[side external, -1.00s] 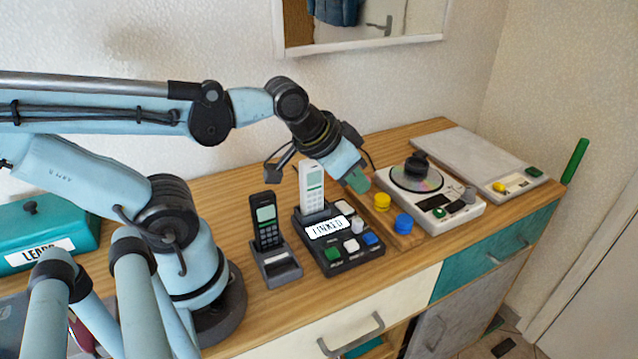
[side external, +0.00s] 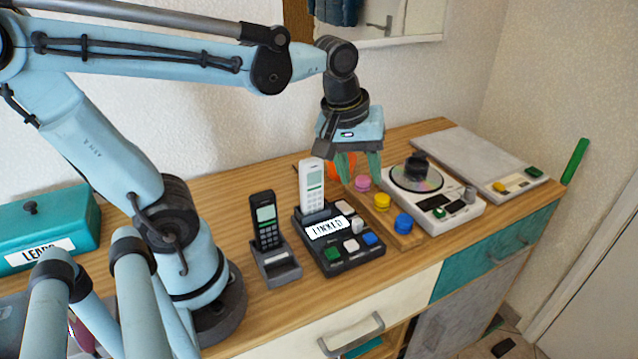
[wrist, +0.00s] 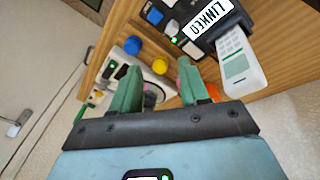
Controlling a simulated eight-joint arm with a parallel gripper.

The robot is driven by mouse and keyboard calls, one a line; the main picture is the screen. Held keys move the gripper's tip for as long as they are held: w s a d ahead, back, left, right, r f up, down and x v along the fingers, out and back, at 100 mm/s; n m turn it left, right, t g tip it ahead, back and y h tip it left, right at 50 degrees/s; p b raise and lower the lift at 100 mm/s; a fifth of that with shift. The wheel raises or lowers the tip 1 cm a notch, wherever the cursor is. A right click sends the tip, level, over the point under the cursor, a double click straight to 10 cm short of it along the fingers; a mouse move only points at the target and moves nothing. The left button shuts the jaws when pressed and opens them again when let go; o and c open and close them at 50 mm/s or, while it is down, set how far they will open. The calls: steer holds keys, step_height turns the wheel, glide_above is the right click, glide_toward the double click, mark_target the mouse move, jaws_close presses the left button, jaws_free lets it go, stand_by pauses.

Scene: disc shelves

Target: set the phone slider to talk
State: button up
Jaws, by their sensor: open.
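A white phone handset (side external: 312,186) stands upright at the back of a black base (side external: 340,262) with a white "LINKED" label (side external: 328,229). It also shows in the wrist view (wrist: 238,58). The base carries green, white and blue keys and a light grey knob (side external: 357,226); I cannot tell whether this is the slider, nor read any talk marking. A black phone (side external: 266,222) stands in a grey cradle (side external: 281,272) to the left. My gripper (side external: 359,172) points down, open and empty, behind and right of the white handset, above the pink knob (side external: 362,183).
Yellow (side external: 381,202) and blue (side external: 403,223) pieces stand on a wooden strip right of the base. Beyond are a disc player (side external: 462,213) and a flat grey device (side external: 470,150). An orange thing (side external: 338,167) is partly hidden behind my gripper. A teal box (side external: 45,225) sits left.

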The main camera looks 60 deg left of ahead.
mark_target(358, 220)
steer(key=shift+w+a+f+n+g, duration=0.15)
steer(key=shift+f+n+g, duration=0.4)
steer(key=shift+f+n, duration=1.1)
steer(key=shift+w+a+f+n+g, duration=0.1)
steer(key=shift+w+f+n+g, duration=0.3)
steer(key=shift+f+n, duration=1.25)
steer(key=shift+w+a+f+n+g, duration=0.1)
steer(key=shift+f+n+g, duration=0.65)
steer(key=shift+f, duration=1.7)
jaws_close()
